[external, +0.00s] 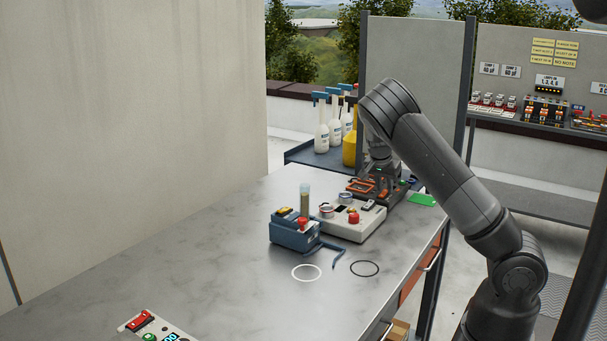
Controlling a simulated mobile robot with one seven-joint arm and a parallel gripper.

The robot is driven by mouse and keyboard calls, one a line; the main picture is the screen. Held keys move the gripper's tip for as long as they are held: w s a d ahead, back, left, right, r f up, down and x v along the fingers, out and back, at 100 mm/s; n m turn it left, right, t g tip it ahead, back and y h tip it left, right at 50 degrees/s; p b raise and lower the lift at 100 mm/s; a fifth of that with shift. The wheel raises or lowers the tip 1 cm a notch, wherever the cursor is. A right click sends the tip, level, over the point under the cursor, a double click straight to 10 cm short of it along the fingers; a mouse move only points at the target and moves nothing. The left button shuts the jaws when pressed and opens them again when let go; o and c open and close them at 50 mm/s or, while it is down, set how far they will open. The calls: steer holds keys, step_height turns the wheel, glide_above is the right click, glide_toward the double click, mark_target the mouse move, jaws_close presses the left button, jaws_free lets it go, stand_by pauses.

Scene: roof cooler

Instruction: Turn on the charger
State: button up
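Several devices stand on the grey workbench, and I cannot tell for certain which is the charger. A dark unit with orange parts and a small green spot (397,193) is at the far end. My gripper (382,182) points down at or just above this unit. Its fingers are small and dark against the unit, so I cannot tell whether they touch it or are open. A white box with a red knob (352,228) stands in front of it. A blue unit with a red knob and an upright tube (290,236) is left of that.
The grey workbench (210,270) is clear on its left and middle. A white panel with a red switch and lit display (152,328) is cut off at the front edge. White and black rings and a green card (422,200) lie flat. Spray bottles (322,135) stand behind.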

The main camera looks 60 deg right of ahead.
jaws_close()
steer(key=shift+d, duration=0.1)
steer(key=shift+d+y, duration=0.2)
steer(key=shift+y, duration=0.5)
steer(key=shift+d+f+y, duration=0.15)
steer(key=shift+d+y, duration=0.1)
steer(key=shift+y, duration=0.85)
steer(key=shift+o, duration=1.8)
jaws_free()
